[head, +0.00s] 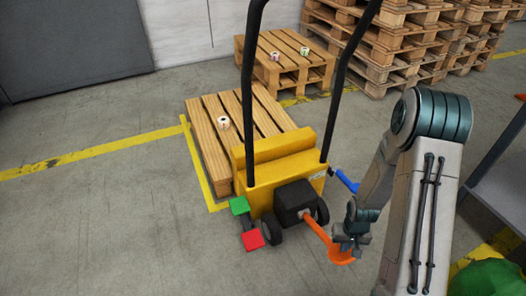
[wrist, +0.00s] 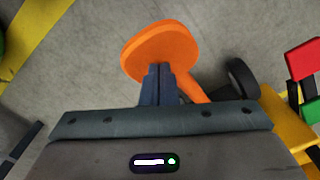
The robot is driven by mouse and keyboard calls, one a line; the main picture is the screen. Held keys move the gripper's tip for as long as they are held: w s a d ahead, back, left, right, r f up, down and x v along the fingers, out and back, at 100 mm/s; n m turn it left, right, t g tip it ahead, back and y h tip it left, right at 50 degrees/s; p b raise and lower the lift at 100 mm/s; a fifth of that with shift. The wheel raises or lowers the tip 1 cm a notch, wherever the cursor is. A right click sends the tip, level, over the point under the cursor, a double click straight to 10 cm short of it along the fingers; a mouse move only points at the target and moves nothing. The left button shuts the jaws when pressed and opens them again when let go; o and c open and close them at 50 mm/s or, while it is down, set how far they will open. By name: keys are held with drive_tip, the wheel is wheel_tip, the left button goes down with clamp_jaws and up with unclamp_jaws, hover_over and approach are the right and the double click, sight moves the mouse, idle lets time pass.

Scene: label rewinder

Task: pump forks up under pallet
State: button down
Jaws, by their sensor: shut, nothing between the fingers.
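A yellow pallet truck (head: 283,143) with a tall black handle stands against the near end of a wooden pallet (head: 205,130). Its forks are hidden, apparently beneath the pallet. An orange foot pedal (head: 341,257) on an orange arm sticks out low from the truck's black pump housing (head: 294,203). A green pedal (head: 239,205) and a red pedal (head: 253,240) sit at the truck's left. My gripper (head: 352,232) is shut and empty, right at the orange pedal; in the wrist view its fingertips (wrist: 160,68) overlap the pedal's pad (wrist: 160,42). I cannot tell whether they touch.
A white roll (head: 223,122) lies on the pallet. Another pallet (head: 285,58) with rolls stands behind, and pallet stacks (head: 400,45) stand at the back right. A blue lever (head: 344,181) juts from the truck's right. A grey table (head: 500,185) is at the right edge. Floor at left is clear.

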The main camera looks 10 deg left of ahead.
drive_tip(key=shift+r, duration=0.1)
wheel_tip(320, 180, down, 13)
drive_tip(key=b, duration=1)
wheel_tip(320, 180, up, 13)
drive_tip(key=p, duration=1)
drive_tip(key=shift+r, duration=0.15)
